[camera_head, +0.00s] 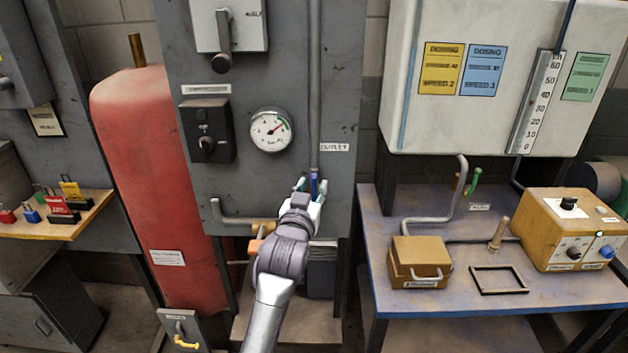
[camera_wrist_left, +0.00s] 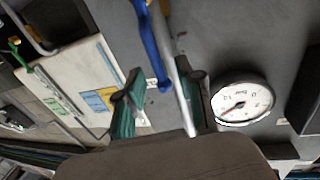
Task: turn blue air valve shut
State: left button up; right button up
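The blue valve handle (camera_head: 314,184) is on the grey panel, at the lower end of the vertical pipe (camera_head: 315,90). My left gripper (camera_head: 310,188) is right in front of it, with its fingers spread to either side. In the left wrist view the handle (camera_wrist_left: 152,45) is a long blue lever beside the silver pipe (camera_wrist_left: 179,88). Its end lies between the two fingers of my left gripper (camera_wrist_left: 163,82), which is open. A gap shows between lever and left finger; contact elsewhere is unclear. The handle's mount is cut off there. My right gripper is not in view.
A round gauge (camera_head: 271,131) and a black switch box (camera_head: 206,130) are on the panel left of the handle. A red tank (camera_head: 150,180) stands left. A bench (camera_head: 400,320) with a yellow box (camera_head: 418,260) and an orange control unit (camera_head: 572,235) stands right.

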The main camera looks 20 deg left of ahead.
pick_arm(q)
jog(key=shift+w+a, duration=0.1)
jog(key=shift+w, duration=1.05)
grip_shut()
jog(key=shift+r, duration=0.1)
